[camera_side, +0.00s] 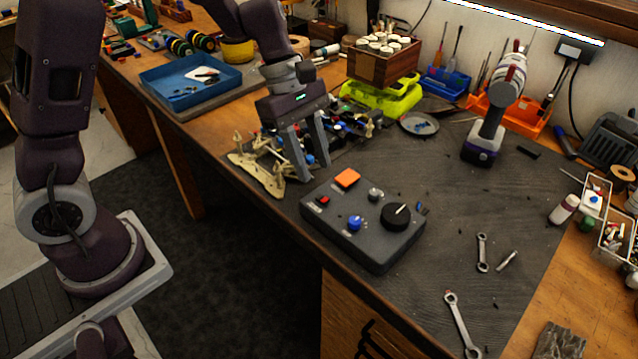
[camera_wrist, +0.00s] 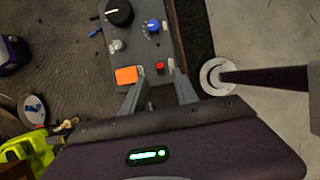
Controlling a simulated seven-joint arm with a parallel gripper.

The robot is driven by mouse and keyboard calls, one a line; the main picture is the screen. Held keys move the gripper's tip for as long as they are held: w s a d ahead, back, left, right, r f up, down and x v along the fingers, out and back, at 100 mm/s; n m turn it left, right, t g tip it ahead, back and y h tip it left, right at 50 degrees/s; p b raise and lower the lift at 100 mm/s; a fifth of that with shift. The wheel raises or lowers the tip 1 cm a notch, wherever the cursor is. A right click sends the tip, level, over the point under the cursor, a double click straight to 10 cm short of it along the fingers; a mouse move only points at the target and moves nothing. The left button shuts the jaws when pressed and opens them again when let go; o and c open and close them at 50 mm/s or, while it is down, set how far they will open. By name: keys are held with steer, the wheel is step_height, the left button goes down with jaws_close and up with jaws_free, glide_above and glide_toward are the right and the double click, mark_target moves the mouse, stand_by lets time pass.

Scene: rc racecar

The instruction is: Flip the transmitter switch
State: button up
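The transmitter (camera_side: 375,243) is a dark grey box lying flat near the bench's front edge. Its top carries an orange square switch (camera_side: 347,178), a small red button (camera_side: 323,200), a grey stub (camera_side: 375,195), a blue knob (camera_side: 355,222) and a large black knob (camera_side: 396,216). In the wrist view the orange switch (camera_wrist: 126,75) and red button (camera_wrist: 158,67) lie near my fingertips. My gripper (camera_side: 315,173) points down just left of and behind the box, its fingers apart with nothing visible between them. I cannot tell whether a finger touches the box.
A pale car chassis (camera_side: 262,172) with small parts lies just left of and behind my gripper. A lime-green body (camera_side: 383,99) stands at the back, under a wooden box (camera_side: 385,62). The mat between is mostly clear.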

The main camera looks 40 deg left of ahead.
mark_target(324, 199)
steer(key=x, duration=0.5)
steer(key=shift+f, duration=0.2)
steer(key=shift+c, duration=0.2)
jaws_close()
